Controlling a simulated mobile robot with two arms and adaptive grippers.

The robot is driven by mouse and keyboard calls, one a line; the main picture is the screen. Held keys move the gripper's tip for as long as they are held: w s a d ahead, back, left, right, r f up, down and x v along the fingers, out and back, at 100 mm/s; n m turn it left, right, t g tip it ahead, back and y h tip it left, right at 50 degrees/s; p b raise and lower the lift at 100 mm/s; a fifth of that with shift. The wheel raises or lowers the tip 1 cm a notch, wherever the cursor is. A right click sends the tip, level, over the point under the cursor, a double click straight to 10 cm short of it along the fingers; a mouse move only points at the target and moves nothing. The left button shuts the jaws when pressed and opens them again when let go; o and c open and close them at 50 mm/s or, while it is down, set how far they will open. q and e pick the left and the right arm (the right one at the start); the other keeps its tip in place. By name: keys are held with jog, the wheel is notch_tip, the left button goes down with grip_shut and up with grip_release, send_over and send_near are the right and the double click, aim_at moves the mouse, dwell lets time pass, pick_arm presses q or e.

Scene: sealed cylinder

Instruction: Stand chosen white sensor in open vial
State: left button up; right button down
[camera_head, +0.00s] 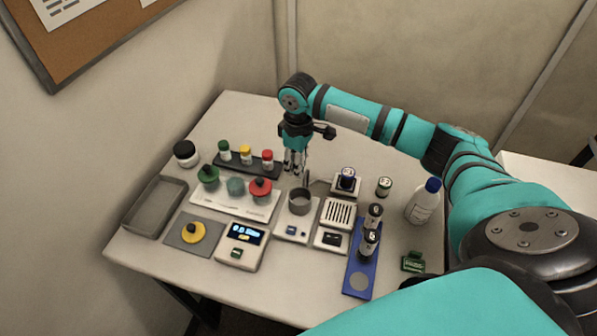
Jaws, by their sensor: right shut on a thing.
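My right gripper (295,164) points down above the table, behind the grey cup (300,202). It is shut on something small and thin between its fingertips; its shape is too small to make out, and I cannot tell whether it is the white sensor. A white tray (233,207) holds a green-topped vessel (208,174), a teal vessel (236,187) with no knob showing and a red-topped vessel (260,188). The teal one looks like the open vial, left of and nearer than my gripper. My left gripper is not in view.
A dark rack (245,168) with green-, yellow- and red-capped bottles stands just left of my gripper. A digital scale (242,244), a grey tray (154,206), a blue strip (358,282) with dark cylinders and a white bottle (424,201) crowd the table. The back left table area is clear.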

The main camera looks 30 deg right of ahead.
aim_at(298, 182)
jog(key=shift+a+f, duration=0.1)
jog(key=shift+f, duration=0.25)
notch_tip(298, 182, down, 3)
jog(key=shift+f+p, duration=0.1)
jog(key=shift+p, duration=0.25)
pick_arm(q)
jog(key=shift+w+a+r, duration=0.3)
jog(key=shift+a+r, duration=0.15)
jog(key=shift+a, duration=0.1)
pick_arm(e)
jog(key=shift+f, duration=0.2)
jog(key=shift+f, duration=0.1)
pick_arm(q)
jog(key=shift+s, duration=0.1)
pick_arm(e)
jog(key=c, duration=1.2)
grip_release()
jog(key=shift+c, duration=0.2)
